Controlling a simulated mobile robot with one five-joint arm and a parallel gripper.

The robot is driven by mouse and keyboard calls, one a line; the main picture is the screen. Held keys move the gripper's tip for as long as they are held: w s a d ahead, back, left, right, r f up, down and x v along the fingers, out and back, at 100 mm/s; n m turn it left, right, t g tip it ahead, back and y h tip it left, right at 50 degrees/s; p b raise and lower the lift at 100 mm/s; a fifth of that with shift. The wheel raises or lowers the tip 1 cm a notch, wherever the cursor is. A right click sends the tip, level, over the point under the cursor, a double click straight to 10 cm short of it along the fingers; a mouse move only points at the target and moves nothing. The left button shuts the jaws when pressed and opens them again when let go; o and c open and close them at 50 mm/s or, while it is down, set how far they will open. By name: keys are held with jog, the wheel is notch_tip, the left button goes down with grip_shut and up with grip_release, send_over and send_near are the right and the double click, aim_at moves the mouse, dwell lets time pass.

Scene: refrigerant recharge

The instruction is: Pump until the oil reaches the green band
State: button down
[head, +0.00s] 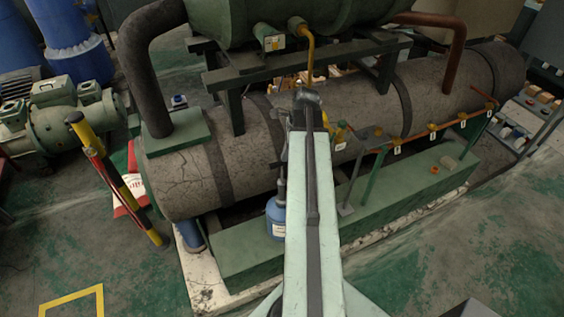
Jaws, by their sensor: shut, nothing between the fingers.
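My arm reaches up the middle of the head view, and my gripper (307,98) is at its far end, in front of the grey cylinder. It looks shut and empty. A blue container (275,218) with a dark upright pump-like stem (281,190) stands on the green base, just left of my arm and partly hidden by it. My gripper is above and apart from it. A small fitting with a pale, coloured face (272,42) is on the green upper vessel; I cannot make out an oil level or a green band.
A large grey cylinder (185,175) lies on a green base (240,262). A yellow-black post (118,180) stands at left. A pipe with several yellow valves (432,128) runs at right. A yellow pipe (310,58) hangs above my gripper. Floor (470,255) at lower right is mostly open.

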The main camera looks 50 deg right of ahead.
notch_tip(320, 180, down, 7)
jog(key=b, duration=0.7)
jog(key=shift+f, duration=0.2)
jog(key=shift+r+p, duration=0.35)
jog(key=shift+r, duration=0.05)
jog(key=shift+s+d+r, duration=0.1)
jog(key=shift+s+r, duration=0.05)
jog(key=shift+s+d+r+p, duration=0.2)
jog(key=shift+s+d+p, duration=0.05)
jog(key=shift+s+d, duration=0.25)
jog(key=shift+s+d+r+p, duration=0.2)
jog(key=shift+s+d+p, duration=0.05)
jog(key=shift+s+d, duration=0.25)
jog(key=p+v, duration=0.7)
jog(key=shift+r+p, duration=0.35)
jog(key=shift+r, duration=0.05)
